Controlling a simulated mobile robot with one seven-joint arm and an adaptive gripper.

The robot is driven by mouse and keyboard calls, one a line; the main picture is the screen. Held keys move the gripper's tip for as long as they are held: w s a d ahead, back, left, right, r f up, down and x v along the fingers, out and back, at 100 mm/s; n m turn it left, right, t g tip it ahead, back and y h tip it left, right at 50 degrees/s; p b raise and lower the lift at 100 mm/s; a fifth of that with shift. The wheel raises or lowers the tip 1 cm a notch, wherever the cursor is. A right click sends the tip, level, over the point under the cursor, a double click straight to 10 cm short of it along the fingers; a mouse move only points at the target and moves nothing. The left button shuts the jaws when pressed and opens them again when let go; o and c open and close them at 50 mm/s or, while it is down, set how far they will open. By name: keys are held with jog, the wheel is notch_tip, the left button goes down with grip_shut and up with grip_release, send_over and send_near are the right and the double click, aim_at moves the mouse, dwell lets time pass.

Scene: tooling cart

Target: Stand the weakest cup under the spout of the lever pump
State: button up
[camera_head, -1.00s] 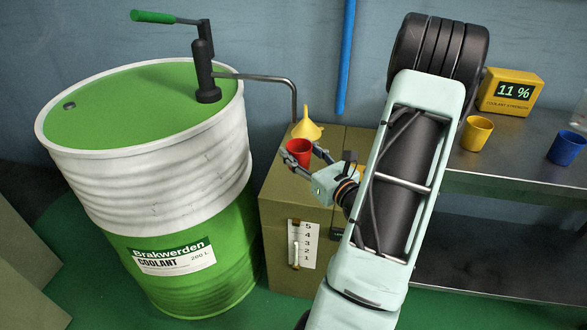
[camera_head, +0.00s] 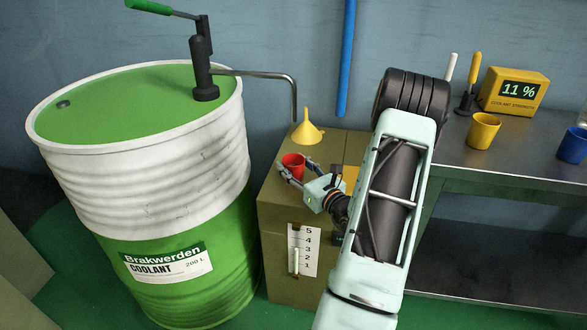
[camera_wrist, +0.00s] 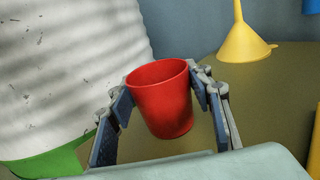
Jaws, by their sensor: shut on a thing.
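The red cup (camera_head: 293,162) is upright between the fingers of my gripper (camera_head: 295,170), which is shut on it. In the wrist view, the red cup (camera_wrist: 162,98) shows an open rim, with one finger at each side. It is over the olive box's top; I cannot tell whether it touches. The lever pump (camera_head: 203,65) stands on the green and white drum (camera_head: 150,190). Its spout (camera_head: 294,95) bends down above the yellow funnel (camera_head: 307,129), behind the cup. A yellow cup (camera_head: 482,131) and a blue cup (camera_head: 573,146) stand on the metal bench.
The olive box (camera_head: 275,225) stands beside the drum and carries a 1-to-5 scale (camera_head: 303,250). A yellow meter (camera_head: 512,91) on the metal bench (camera_head: 480,162) reads 11 %, coolant strength. A blue pipe (camera_head: 346,60) runs down the wall.

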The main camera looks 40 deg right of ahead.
jog(key=shift+r, duration=0.1)
jog(key=o, duration=1.2)
jog(key=shift+r, duration=0.1)
jog(key=s, duration=0.4)
jog(key=s+p, duration=0.1)
jog(key=s, duration=0.3)
jog(key=s+p, duration=0.1)
jog(key=s, duration=0.3)
jog(key=shift+a, duration=0.35)
